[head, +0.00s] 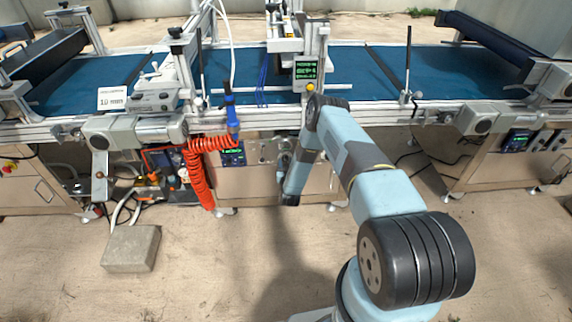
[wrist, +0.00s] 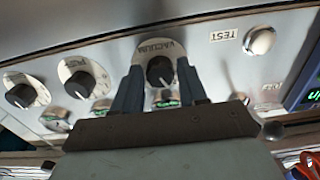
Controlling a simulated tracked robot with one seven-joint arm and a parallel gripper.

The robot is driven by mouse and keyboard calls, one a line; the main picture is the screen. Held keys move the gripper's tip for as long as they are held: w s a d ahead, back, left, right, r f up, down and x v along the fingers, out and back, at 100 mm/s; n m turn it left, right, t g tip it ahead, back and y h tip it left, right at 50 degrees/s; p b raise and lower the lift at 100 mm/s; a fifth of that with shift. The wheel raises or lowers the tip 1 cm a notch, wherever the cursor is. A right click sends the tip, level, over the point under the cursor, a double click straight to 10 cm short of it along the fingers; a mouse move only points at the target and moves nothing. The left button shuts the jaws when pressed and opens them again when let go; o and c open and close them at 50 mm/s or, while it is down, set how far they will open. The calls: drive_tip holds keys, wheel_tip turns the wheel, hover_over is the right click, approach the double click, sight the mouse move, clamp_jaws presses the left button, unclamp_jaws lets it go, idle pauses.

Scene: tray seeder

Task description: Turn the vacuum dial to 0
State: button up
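The vacuum dial (wrist: 160,71) is a black knob on a pale round plate marked VACUUM, on a grey metal panel in the wrist view. My gripper (wrist: 160,84) is in front of it, with one dark finger on each side of the knob. Narrow gaps seem to show between the fingers and the knob, and I cannot tell whether they touch. The dial's scale is too small to read, and its lower part is partly hidden. In the head view my arm reaches down to the panel (head: 262,152) under the conveyor, and the dial is not clear there.
Two similar black dials, one nearer (wrist: 80,84) and one farther left (wrist: 20,96), sit left of the vacuum dial. A round white TEST button (wrist: 260,41) and a lit display (wrist: 312,96) are to its right. A coiled red hose (head: 198,175) hangs left of my arm.

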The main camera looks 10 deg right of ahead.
drive_tip(key=c, duration=0.7)
drive_tip(key=n, duration=0.2)
drive_tip(key=shift+a+n, duration=0.15)
drive_tip(key=shift+n, duration=0.25)
drive_tip(key=n, duration=0.3)
drive_tip(key=shift+n, duration=0.3)
drive_tip(key=n, duration=0.6)
drive_tip(key=shift+s+n, duration=0.1)
drive_tip(key=shift+n, duration=0.2)
